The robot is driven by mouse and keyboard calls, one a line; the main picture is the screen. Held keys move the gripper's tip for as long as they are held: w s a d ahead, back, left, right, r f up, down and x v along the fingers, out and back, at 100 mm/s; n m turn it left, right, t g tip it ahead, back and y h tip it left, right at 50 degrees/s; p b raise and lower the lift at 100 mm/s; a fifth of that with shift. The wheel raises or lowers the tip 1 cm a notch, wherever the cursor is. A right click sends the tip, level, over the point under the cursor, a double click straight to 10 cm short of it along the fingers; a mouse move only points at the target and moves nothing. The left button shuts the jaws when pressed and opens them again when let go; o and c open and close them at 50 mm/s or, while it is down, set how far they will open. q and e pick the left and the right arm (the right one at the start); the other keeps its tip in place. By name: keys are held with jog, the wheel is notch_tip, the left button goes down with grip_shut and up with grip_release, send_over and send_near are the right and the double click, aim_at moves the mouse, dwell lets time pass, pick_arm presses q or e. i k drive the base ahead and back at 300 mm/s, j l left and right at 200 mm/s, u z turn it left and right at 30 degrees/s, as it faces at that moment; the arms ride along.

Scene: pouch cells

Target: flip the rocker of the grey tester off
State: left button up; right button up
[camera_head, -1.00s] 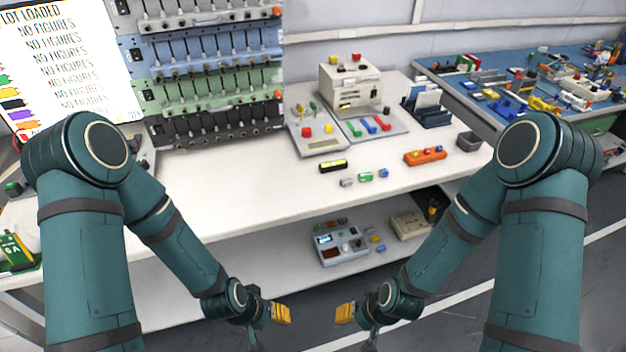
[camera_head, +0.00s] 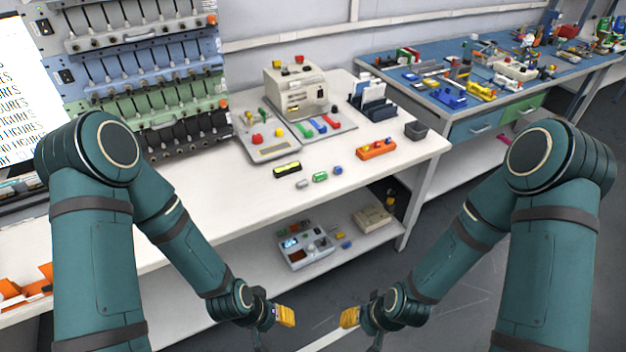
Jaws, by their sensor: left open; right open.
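A grey device with a small lit blue screen (camera_head: 306,249), which looks like the grey tester, sits on the lower shelf under the white bench. Its rocker is too small to make out. My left gripper (camera_head: 285,316) is open and empty, low in front of the bench and below the lower shelf in the picture. My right gripper (camera_head: 350,317) is open and empty, to the right of the left one at the same height.
The white bench (camera_head: 230,190) has a clear front strip. Small coloured cells (camera_head: 320,177), an orange block (camera_head: 376,149) and a grey bin (camera_head: 416,131) stand on it. A rack of cells (camera_head: 150,85) rises behind left. A blue table (camera_head: 440,80) stands at right.

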aim_at(44, 25)
jog(key=i+l+u, duration=0.1)
jog(key=l+u, duration=1.05)
jog(key=k+l+u, duration=0.15)
jog(key=l+u, duration=0.2)
jog(key=l, duration=0.15)
jog(key=i+l+u, duration=0.1)
jog(key=i+u, duration=0.15)
jog(key=i+l+u, duration=0.25)
jog(key=i, duration=0.2)
jog(key=i+j, duration=0.1)
jog(key=j, duration=0.3)
jog(key=i+j+z, duration=0.15)
jog(key=j, duration=0.6)
jog(key=i+z, duration=0.05)
